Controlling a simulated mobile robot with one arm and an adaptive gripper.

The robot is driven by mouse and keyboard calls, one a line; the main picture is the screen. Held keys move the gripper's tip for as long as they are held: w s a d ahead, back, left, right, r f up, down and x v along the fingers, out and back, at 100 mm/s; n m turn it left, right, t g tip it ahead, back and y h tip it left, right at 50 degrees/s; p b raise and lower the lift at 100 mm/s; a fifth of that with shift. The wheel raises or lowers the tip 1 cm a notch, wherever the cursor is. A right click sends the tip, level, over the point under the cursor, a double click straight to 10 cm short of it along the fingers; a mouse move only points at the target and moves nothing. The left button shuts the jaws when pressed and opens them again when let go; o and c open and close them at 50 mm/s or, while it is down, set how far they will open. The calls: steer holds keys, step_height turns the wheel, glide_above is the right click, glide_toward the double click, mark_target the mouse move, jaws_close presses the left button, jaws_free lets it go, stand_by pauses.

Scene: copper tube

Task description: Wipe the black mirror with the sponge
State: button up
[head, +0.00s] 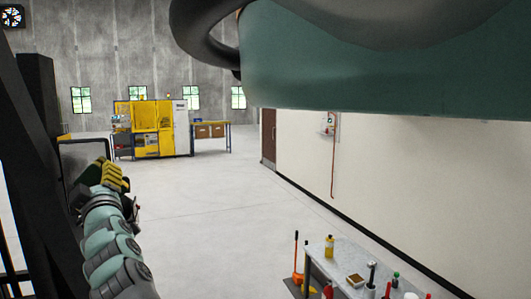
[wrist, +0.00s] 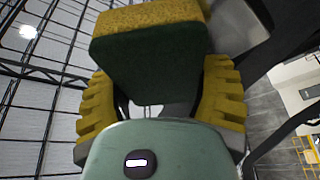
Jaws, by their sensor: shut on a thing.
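The sponge (wrist: 150,55), yellow on one side and dark green on the other, is between the two ridged yellow fingers of my gripper (wrist: 158,78) in the wrist view. My gripper is shut on it. A grey panel with a dark edge (head: 84,150) stands just behind my gripper and may be the black mirror. I cannot tell whether the sponge touches it.
A dark upright frame (head: 38,95) stands close on the left. A table (head: 335,250) with bottles and tools is at the lower right, by a white wall (head: 415,180). A yellow machine (head: 150,128) stands far back. The floor between is clear.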

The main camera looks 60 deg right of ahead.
steer(key=shift+w+r, duration=0.1)
steer(key=shift+r, duration=0.5)
steer(key=shift+w+a+f+b, duration=0.25)
steer(key=shift+w+a+b, duration=0.3)
steer(key=shift+a+b, duration=0.3)
steer(key=shift+w+a+r+b, duration=0.15)
steer(key=shift+w+a+b, duration=0.6)
steer(key=shift+b, duration=0.3)
